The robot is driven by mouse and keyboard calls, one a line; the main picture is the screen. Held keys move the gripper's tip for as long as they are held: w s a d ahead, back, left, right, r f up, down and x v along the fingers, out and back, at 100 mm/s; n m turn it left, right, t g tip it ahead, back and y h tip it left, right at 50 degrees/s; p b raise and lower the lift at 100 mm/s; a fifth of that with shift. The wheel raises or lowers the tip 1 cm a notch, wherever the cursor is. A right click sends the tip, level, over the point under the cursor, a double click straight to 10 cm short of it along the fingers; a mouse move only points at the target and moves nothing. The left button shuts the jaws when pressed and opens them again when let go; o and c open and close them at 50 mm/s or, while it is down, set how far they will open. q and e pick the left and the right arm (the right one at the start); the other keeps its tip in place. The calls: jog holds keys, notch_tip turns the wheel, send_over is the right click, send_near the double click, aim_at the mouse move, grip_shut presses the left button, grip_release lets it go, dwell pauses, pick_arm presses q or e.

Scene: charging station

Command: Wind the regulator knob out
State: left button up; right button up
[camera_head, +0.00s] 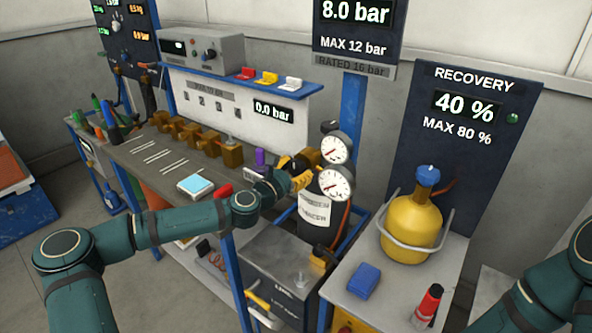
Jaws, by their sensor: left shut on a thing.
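The brass regulator (312,156) sits on top of a dark cylinder (316,233) with a white label, just right of the bench. Two round white gauges, an upper one (335,148) and a lower one (336,183), face me on its right side. My left gripper (292,178) reaches in from the left and is shut at the regulator's near left side, on what appears to be its knob. The knob is mostly hidden by the gripper. My right arm shows at the right edge, its gripper out of view.
The bench (150,155) holds brass fittings and a light-blue pad (196,184). Displays read 8.0 bar (355,14), 0.0 bar (273,111) and 40 % (465,105). A yellow recovery cylinder (410,230), blue block (363,281) and red bottle (428,303) stand on the right cart.

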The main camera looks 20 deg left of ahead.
pick_arm(q)
jog(key=o, duration=1.2)
jog(key=v, duration=1.2)
